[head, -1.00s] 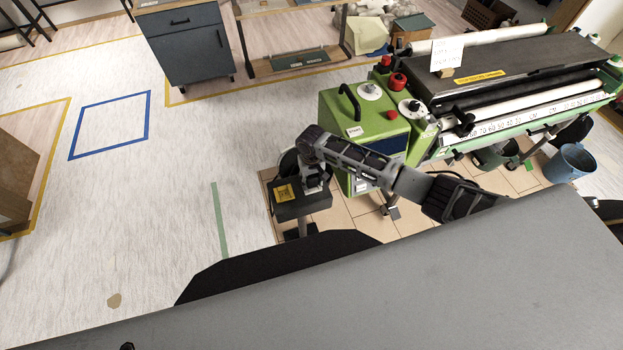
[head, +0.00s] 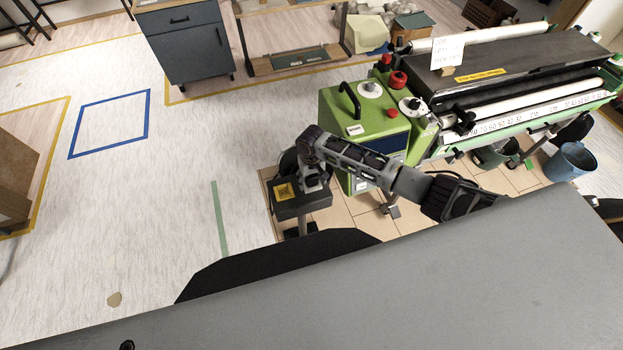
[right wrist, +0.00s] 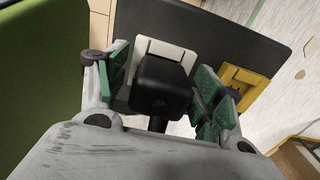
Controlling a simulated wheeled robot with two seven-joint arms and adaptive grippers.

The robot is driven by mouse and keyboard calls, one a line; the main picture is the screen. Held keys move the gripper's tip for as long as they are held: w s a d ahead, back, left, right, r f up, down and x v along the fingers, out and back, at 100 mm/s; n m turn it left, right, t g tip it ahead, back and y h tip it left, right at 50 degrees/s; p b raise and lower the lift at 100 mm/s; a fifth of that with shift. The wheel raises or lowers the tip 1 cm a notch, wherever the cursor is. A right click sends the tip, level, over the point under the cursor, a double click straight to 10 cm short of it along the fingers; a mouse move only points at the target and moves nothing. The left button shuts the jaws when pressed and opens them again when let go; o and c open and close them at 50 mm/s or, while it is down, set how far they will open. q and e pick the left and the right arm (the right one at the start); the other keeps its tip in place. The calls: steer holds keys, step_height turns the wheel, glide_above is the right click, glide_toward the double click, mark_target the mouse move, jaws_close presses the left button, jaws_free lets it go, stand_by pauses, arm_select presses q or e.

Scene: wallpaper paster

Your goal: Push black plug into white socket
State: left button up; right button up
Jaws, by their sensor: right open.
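The black plug (right wrist: 163,85) stands in front of the white socket (right wrist: 150,47) in the right wrist view and covers much of it. Whether the plug is fully seated cannot be told. The white socket is on a dark panel (right wrist: 212,38), beside a yellow socket (right wrist: 243,90). My right gripper (right wrist: 163,76) is open, its green-padded fingers on either side of the plug with gaps visible. In the head view my right gripper (head: 313,180) is over the dark box with the yellow socket (head: 284,192). My left gripper is not in view.
The green machine (head: 350,115) stands just right of the dark box, with long rollers behind it. A blue bucket (head: 570,162) is at the far right. A grey surface (head: 400,290) fills the foreground.

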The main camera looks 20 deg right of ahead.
steer(key=shift+r, duration=6)
steer(key=shift+s, duration=0.1)
